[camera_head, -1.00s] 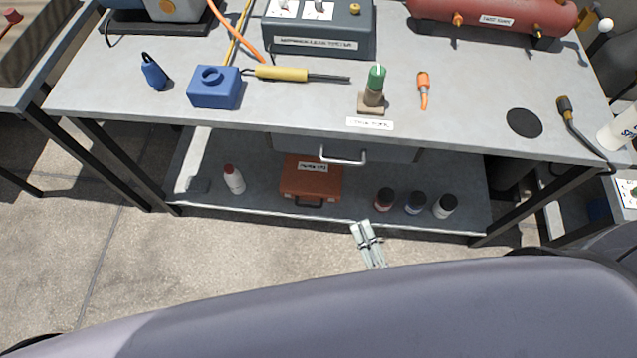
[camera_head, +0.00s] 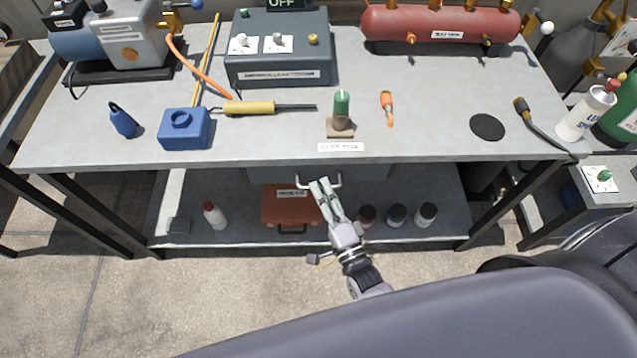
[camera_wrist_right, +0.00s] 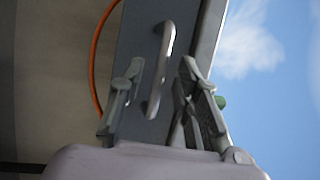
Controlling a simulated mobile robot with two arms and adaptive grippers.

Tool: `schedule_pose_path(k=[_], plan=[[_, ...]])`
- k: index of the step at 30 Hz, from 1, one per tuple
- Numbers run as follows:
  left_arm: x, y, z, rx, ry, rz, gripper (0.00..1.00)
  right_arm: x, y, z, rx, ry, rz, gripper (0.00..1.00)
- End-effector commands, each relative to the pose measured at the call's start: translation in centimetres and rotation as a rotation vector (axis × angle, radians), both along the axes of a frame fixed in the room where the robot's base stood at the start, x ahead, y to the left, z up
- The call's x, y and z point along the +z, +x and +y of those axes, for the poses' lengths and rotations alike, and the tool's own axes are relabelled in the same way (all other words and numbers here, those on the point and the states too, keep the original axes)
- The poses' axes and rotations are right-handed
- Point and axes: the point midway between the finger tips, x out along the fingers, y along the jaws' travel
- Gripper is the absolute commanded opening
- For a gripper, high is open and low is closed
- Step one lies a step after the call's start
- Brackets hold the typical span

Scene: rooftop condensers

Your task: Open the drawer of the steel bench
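The steel bench (camera_head: 425,115) stands ahead, with a grey drawer front (camera_head: 368,173) under its top. The drawer looks closed. A pale bar handle (camera_head: 302,184) is on the drawer front. My right gripper (camera_head: 319,183) is at the handle and covers its middle. In the right wrist view, the handle (camera_wrist_right: 160,75) lies between the two fingers of my right gripper (camera_wrist_right: 162,64). The fingers are apart, with gaps on both sides; I cannot tell whether either touches the handle. My left gripper is not in view.
A green-handled tool (camera_head: 341,110) stands near the front edge of the top. An orange hose (camera_wrist_right: 97,75) shows in the wrist view.

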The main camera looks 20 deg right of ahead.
Motion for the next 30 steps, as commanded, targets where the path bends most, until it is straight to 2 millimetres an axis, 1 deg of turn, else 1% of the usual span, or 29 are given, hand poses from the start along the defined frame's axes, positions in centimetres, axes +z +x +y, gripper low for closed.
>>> schedule_pose_path(k=[1,6,15,28,30], plan=[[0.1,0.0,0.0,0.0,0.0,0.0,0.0,0.2,0.7,0.1,-0.001,0.001,-0.001,0.3],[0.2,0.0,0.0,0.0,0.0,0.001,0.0,0.3,1.9,0.3,0.001,0.0,0.0,0.3],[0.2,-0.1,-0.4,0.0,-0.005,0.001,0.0,0.3,2.1,0.3,0.001,0.0,0.001,0.3],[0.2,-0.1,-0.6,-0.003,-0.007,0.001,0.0,0.3,2.1,0.3,0.001,0.0,0.001,0.02],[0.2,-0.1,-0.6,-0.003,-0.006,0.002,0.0,0.3,2.1,0.3,0.001,0.0,0.001,0.0]])
